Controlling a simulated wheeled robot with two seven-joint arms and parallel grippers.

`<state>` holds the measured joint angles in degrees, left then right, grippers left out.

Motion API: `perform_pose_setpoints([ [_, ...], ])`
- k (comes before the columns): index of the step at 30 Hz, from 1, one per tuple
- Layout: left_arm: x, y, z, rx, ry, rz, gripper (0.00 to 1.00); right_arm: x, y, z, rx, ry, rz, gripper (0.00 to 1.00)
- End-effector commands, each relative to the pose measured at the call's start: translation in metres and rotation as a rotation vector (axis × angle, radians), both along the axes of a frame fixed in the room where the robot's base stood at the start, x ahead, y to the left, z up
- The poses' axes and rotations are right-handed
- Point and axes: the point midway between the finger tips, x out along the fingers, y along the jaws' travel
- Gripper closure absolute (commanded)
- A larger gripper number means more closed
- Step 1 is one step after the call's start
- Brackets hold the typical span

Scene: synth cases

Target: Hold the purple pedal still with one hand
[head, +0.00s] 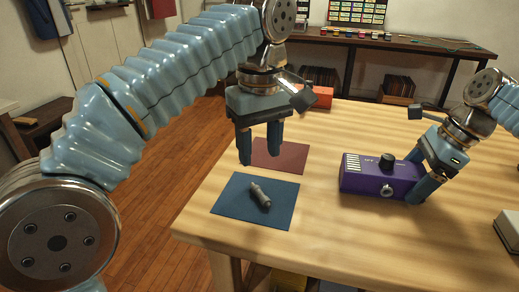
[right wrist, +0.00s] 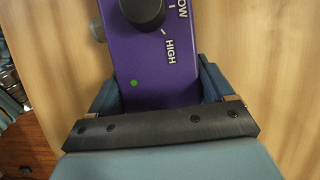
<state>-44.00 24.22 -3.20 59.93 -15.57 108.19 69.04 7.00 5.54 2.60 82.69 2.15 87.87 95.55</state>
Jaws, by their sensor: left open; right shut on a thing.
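The purple pedal (head: 366,177) lies on the wooden table, right of centre in the head view, with a black knob on top and a metal jack on its near side. In the right wrist view the pedal (right wrist: 160,80) sits between the fingers, its green light and "HIGH" lettering showing. My right gripper (head: 419,182) is shut on the pedal's right end; it also shows in the right wrist view (right wrist: 160,92). My left gripper (head: 259,160) is open and empty, pointing down above the mats, left of the pedal.
A blue mat (head: 228,205) lies at the table's left front with a grey metal plug (head: 261,196) on it. A dark red mat (head: 287,157) lies behind it. An orange-red box (head: 323,97) stands at the back. A pale box (head: 508,232) sits at the right edge. The front middle is clear.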

Motion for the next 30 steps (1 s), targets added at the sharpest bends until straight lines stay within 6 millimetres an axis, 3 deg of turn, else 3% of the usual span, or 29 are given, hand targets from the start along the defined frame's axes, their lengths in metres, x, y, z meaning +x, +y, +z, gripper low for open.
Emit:
perform_pose_setpoints([
  [5,0.0,0.0,0.0,0.0,0.0,0.0,0.52,0.0,0.0,0.0,0.0,0.0,0.0,0.55],
  [6,0.0,0.0,0.0,0.0,0.0,0.0,0.52,0.0,0.0,0.0,0.0,0.0,0.0,0.13],
  [9,0.0,0.0,0.0,0.0,0.0,0.0,0.52,0.0,0.0,0.0,0.0,0.0,0.0,0.0],
  [16,0.0,0.0,0.0,0.0,0.0,0.0,0.52,0.0,0.0,0.001,0.0,0.0,0.0,0.0],
  [20,0.0,0.0,0.0,0.0,0.0,0.0,0.52,0.0,-0.005,0.012,-0.001,-0.003,-0.001,0.0],
  [30,0.0,0.0,0.0,0.0,0.0,0.0,0.52,-0.005,-0.033,0.081,0.0,-0.003,-0.001,0.0],
])
